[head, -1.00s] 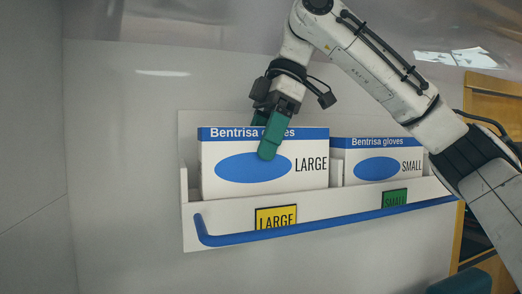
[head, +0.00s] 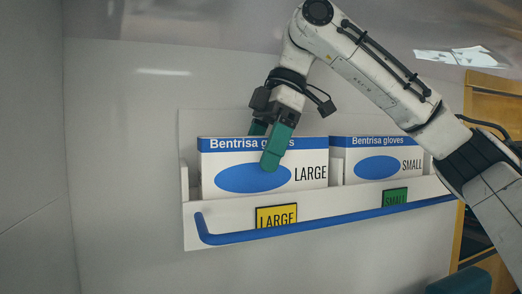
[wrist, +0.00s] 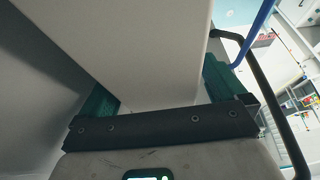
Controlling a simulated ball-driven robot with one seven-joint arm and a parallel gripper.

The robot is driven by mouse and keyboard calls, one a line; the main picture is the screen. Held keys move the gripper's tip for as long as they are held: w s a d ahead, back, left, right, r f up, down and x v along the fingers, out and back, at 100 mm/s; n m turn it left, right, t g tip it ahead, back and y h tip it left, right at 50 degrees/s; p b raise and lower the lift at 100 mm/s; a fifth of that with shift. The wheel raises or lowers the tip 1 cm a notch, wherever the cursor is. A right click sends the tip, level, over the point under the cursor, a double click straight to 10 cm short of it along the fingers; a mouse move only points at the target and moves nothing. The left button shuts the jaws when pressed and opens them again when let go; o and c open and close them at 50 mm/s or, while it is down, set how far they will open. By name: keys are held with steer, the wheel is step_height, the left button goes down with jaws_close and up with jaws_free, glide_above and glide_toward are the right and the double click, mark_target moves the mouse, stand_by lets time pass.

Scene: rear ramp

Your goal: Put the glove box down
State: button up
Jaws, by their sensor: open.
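The large glove box (head: 311,181), white with a blue band and blue oval and marked LARGE, stands upright in the left part of the wall rack, behind the yellow LARGE label (head: 276,216). My gripper (head: 268,146) is open and straddles the box's top edge. One green finger is in front of the box face and the other is behind the top edge. The box's bottom is hidden by the rack's front lip.
The white rack (head: 330,215) has a blue rail (head: 340,220) along its front. The small glove box (head: 405,178) stands to the right, behind a green SMALL label (head: 395,198). The wall left of the rack is bare.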

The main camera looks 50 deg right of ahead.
steer(key=shift+r, duration=0.35)
steer(key=p+v, duration=0.2)
steer(key=v, duration=0.9)
steer(key=shift+s+d+r, duration=0.1)
steer(key=shift+r, duration=0.15)
